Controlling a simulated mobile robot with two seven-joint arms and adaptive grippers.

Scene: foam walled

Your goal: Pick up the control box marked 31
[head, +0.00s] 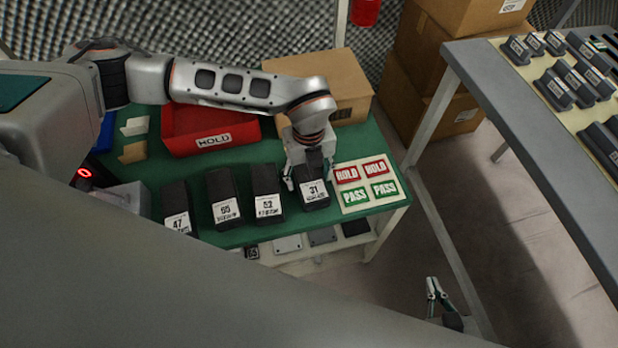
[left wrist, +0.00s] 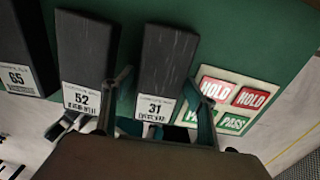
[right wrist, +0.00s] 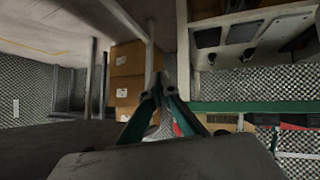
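The control box marked 31 (head: 313,192) stands at the right end of a row of dark boxes on the green table. Its white label shows in the left wrist view (left wrist: 153,106). My left gripper (head: 309,183) is down at this box, with one finger on each side of it. In the left wrist view the fingers (left wrist: 160,92) are spread, with a gap visible between the left finger and the box. The box rests on the table. My right gripper (head: 433,290) is low at the right, away from the table, its fingertips together and empty (right wrist: 159,92).
Boxes marked 52 (head: 267,193), 65 (head: 224,196) and 47 (head: 177,205) stand to the left of it. A HOLD/PASS card (head: 345,208) lies close on the right. A red HOLD bin (head: 180,146) and a cardboard box (head: 340,80) are behind. A grey table (head: 500,95) stands at right.

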